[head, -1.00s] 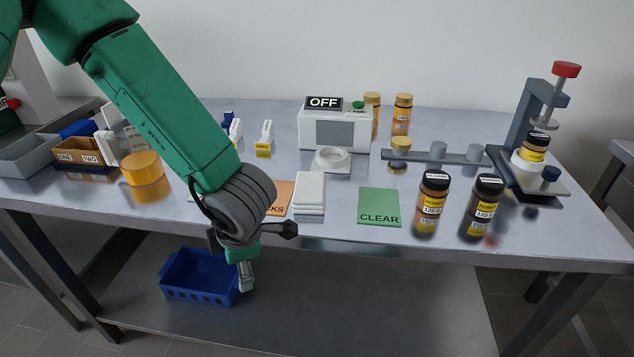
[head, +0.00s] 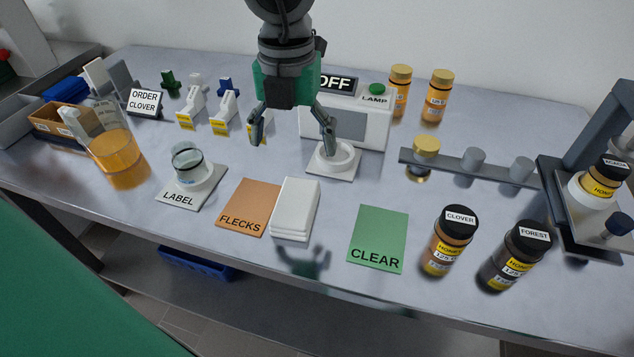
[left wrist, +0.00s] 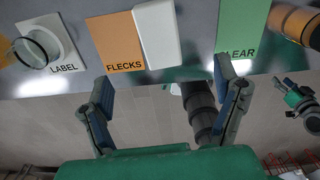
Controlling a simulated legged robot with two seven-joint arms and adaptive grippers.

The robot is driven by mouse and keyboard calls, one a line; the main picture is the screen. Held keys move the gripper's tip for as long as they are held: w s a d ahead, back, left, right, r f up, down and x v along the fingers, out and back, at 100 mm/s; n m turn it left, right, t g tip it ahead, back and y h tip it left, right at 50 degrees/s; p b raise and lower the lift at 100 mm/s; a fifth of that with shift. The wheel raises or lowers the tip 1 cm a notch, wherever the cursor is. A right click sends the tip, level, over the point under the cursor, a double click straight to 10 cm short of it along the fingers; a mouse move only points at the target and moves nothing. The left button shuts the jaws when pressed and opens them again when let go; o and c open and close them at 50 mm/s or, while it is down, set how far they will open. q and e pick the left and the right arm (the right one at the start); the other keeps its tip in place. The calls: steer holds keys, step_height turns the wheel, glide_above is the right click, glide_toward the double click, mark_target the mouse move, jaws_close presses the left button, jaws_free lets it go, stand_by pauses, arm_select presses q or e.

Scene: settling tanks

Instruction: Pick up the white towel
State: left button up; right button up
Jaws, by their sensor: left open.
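The white towel (head: 296,208) lies folded in a flat stack near the table's front, between the orange FLECKS mat and the green CLEAR mat. It also shows in the left wrist view (left wrist: 157,33), at the top. My left gripper (head: 293,143) is open and empty, pointing down above the table. In the head view its fingers appear behind the towel, in front of the lamp box. In the left wrist view the towel appears beyond the fingertips (left wrist: 163,72), between them. A small green and black part at that view's right edge looks like my right gripper (left wrist: 300,98); its jaws are unclear.
The FLECKS mat (head: 248,207) and CLEAR mat (head: 378,238) flank the towel. The lamp box (head: 360,122) and a white ring stand (head: 332,162) are behind. A glass dish (head: 188,163) sits on the LABEL plate. Two dark-lidded honey jars (head: 450,240) stand right.

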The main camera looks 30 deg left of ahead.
arm_select(q)
steer(key=b, duration=0.1)
glide_toward(298, 201)
steer(key=shift+s+a+f, duration=0.2)
steer(key=shift+a+f, duration=0.5)
steer(key=shift+a, duration=0.25)
steer(key=f, duration=0.2)
steer(key=d+f+b, duration=0.1)
steer(key=shift+w+f, duration=0.2)
steer(key=shift+w, duration=0.05)
steer(key=shift+s+d+f, duration=0.1)
steer(key=shift+d+f, duration=0.15)
steer(key=shift+d, duration=0.05)
steer(key=f, duration=0.1)
steer(key=f+b, duration=0.1)
steer(key=f, duration=0.1)
steer(key=f+b, duration=0.1)
steer(key=shift+a+f, duration=0.35)
steer(key=shift+f, duration=0.05)
steer(key=shift+a+f, duration=0.1)
steer(key=shift+f, duration=0.1)
steer(key=shift+s+r, duration=0.1)
steer(key=shift+r, duration=0.05)
steer(key=shift+d, duration=0.4)
steer(key=c, duration=1.3)
arm_select(e)
steer(key=f, duration=0.3)
steer(key=shift+s+f, duration=0.2)
steer(key=shift+f, duration=0.2)
